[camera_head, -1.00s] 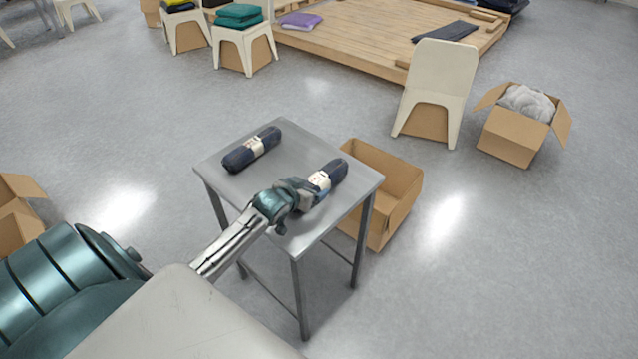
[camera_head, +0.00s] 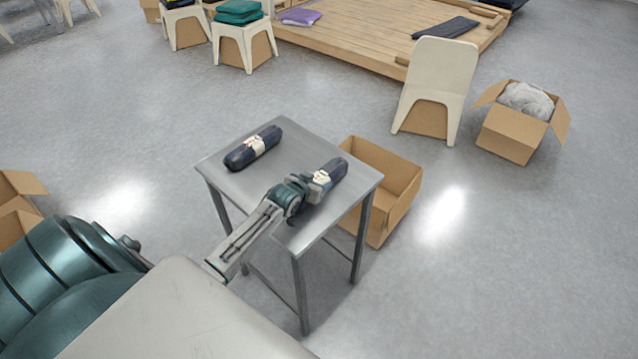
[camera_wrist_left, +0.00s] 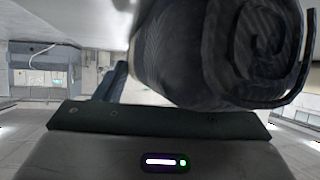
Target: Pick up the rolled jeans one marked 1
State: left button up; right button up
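Two dark navy rolled jeans with pale paper bands lie on a small grey metal table (camera_head: 232,189). One roll (camera_head: 239,160) lies at the left. The other roll (camera_head: 334,169) lies at the right, its near part hidden by my left gripper (camera_head: 318,186). I cannot read a number on either band. My left gripper is at the near end of the right roll. In the left wrist view a roll's spiral end (camera_wrist_left: 265,45) is very close and fills the upper right. The fingers' opening does not show clearly. My right gripper is not in view.
An open empty cardboard box (camera_head: 403,191) stands right of the table. A cream chair (camera_head: 437,85) and a box with grey fluffy stuff (camera_head: 511,134) stand beyond it. A wooden platform (camera_head: 370,42) lies at the back.

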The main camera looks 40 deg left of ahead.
pick_arm(q)
jog(key=c, duration=0.7)
jog(key=shift+c, duration=0.5)
